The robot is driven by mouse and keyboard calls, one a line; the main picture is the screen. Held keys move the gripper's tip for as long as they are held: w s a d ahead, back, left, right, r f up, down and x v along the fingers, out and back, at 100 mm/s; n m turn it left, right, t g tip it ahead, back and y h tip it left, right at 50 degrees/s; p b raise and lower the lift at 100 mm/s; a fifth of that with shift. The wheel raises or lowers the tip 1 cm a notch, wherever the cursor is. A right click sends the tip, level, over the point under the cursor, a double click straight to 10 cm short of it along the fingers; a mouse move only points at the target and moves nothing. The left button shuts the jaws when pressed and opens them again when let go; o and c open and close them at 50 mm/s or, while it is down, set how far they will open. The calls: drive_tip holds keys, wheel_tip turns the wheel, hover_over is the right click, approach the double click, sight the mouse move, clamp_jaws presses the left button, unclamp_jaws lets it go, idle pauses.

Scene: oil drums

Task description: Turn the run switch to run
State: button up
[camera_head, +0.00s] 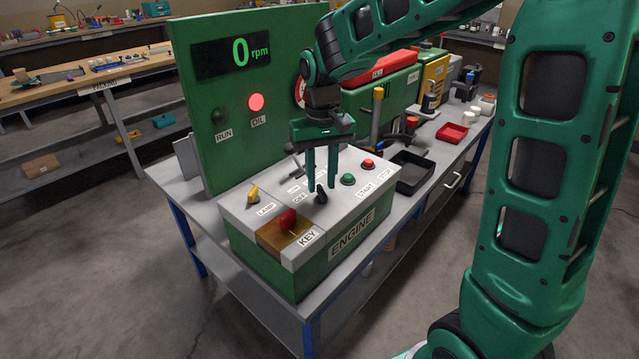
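The engine box (351,236) is a green box with a light grey top, standing on the workbench. A small black knob (321,196) on its top, beside an OFF label (300,200), appears to be the run switch; other lettering near it is partly hidden by my gripper. My gripper (322,188) points down over the box from above. Its two green fingers are apart, with their tips on either side of the black knob and a visible gap between them. I cannot tell whether either finger touches the knob or how deep the tips reach.
The box top also carries a yellow lamp switch (253,195), red key (288,220), green start button (347,179) and red stop button (368,163). Behind, a green panel (190,95) shows 0 rpm, a lit red OIL light (256,102) and an unlit RUN light (219,115).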

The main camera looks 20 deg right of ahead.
sight(322, 189)
wheel_tip(322, 189, up, 9)
idle(0.3)
idle(0.4)
drive_tip(key=s+d+f+m, duration=0.2)
drive_tip(key=s+d+m, duration=0.1)
drive_tip(key=s+d, duration=0.95)
drive_tip(key=s+d+f+m, duration=0.1)
drive_tip(key=s+d+f, duration=0.2)
drive_tip(key=s, duration=0.4)
drive_tip(key=s+d+f+m, duration=0.1)
drive_tip(key=s+d+f, duration=0.2)
drive_tip(key=s, duration=0.5)
drive_tip(key=shift+s+f+m, duration=0.15)
drive_tip(key=shift+s+m, duration=0.1)
drive_tip(key=shift+m, duration=0.15)
